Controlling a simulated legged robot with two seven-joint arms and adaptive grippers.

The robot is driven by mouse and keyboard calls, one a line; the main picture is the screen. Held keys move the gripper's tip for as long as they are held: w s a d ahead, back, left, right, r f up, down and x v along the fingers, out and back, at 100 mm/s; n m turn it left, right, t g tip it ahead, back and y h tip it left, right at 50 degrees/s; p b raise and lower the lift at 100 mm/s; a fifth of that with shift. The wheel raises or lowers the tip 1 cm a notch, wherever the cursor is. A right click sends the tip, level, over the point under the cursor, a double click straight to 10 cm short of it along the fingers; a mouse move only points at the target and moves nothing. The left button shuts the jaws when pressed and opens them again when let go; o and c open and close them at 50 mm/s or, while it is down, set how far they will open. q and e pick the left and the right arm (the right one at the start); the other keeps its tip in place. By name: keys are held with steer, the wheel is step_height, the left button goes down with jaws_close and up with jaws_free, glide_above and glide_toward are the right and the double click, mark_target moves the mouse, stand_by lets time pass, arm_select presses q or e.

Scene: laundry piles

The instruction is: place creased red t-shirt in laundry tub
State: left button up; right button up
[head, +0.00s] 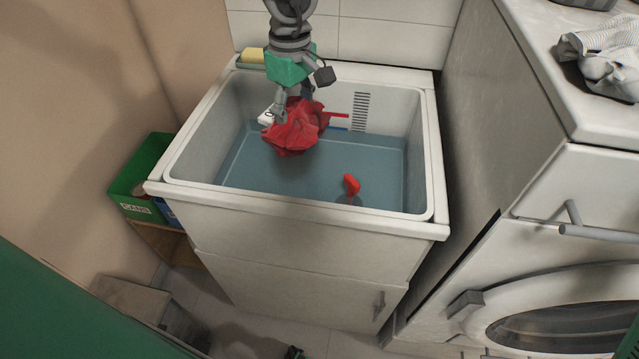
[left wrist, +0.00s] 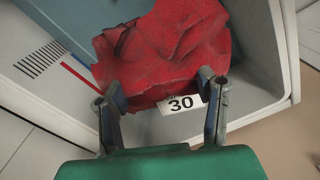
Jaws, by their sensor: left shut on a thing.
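The creased red t-shirt (head: 294,131) hangs crumpled in my left gripper (head: 293,106), over the inside of the laundry tub (head: 290,206). In the left wrist view the red t-shirt (left wrist: 165,52) sits between and beyond the two fingers of the left gripper (left wrist: 165,100), with a white label reading "30" (left wrist: 181,104) below it. The tub is a white basin with blue-grey water or a blue-grey floor. I cannot tell whether the shirt touches that surface. My right gripper does not show.
A small red object (head: 351,184) is in the tub near its front. A yellow sponge (head: 252,55) lies on the back left rim. A green box (head: 140,172) stands left of the tub. A washing machine (head: 560,240) stands right, with striped cloth (head: 605,55) on top.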

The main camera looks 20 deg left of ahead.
arm_select(q)
steer(key=w+a+f+n, duration=0.2)
steer(key=a+f+n, duration=0.1)
steer(key=f+n, duration=0.3)
steer(key=w+a+f+n, duration=0.2)
steer(key=a+f+n, duration=0.2)
steer(key=n, duration=0.5)
steer(key=w+a+f+n, duration=0.3)
steer(key=a+f+n, duration=0.1)
steer(key=f+n, duration=0.4)
steer(key=shift+a+f, duration=0.2)
steer(key=shift+f, duration=2.45)
steer(key=o, duration=1.3)
steer(key=shift+s, duration=0.1)
steer(key=shift+c, duration=0.2)
